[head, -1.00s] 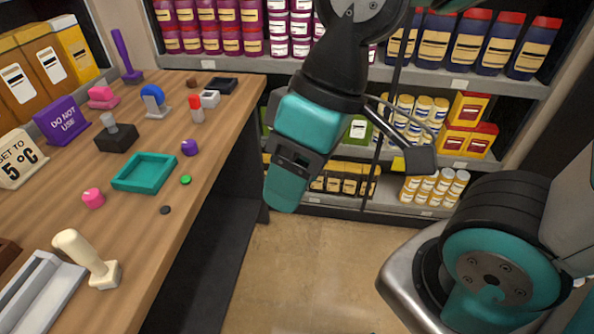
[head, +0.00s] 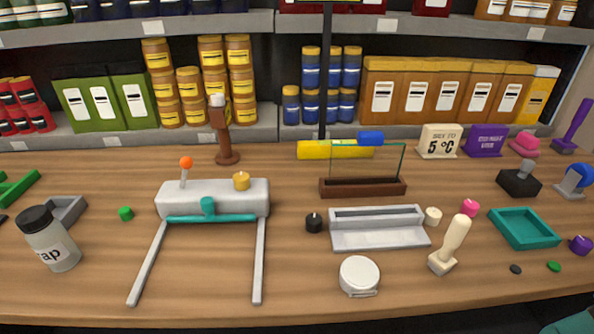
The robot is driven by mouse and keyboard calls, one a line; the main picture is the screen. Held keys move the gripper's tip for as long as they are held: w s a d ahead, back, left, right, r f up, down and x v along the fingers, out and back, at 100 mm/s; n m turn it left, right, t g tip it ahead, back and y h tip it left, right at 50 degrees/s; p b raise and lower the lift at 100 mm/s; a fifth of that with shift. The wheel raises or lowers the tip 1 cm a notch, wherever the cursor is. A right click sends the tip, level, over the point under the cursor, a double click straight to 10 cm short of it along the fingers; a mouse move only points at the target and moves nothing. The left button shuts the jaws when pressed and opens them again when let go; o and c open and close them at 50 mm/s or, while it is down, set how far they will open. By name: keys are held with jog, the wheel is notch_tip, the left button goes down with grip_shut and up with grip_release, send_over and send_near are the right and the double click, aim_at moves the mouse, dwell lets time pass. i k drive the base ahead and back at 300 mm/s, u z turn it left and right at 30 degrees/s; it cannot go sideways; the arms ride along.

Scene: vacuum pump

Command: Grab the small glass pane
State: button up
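The small glass pane (head: 368,168) stands upright on edge in a dark brown wooden holder (head: 362,188), behind the grey tray in the middle of the table. It is clear with thin greenish edges. A blue block (head: 370,138) shows at its top edge; I cannot tell whether it touches the glass. A yellow bar (head: 325,150) shows behind its upper left. My gripper is out of view; only a teal part of my own body shows at the bottom right corner.
A grey tray-like fixture (head: 377,237) lies in front of the holder, with a black knob (head: 313,222) to its left. The table's front strip is fairly clear.

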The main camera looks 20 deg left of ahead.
aim_at(370, 161)
jog(key=u, duration=0.6)
jog(key=k, duration=0.4)
jog(key=u, duration=0.8)
jog(key=i, duration=0.75)
jog(key=z, duration=0.45)
jog(key=i, duration=0.7)
jog(key=z, duration=0.6)
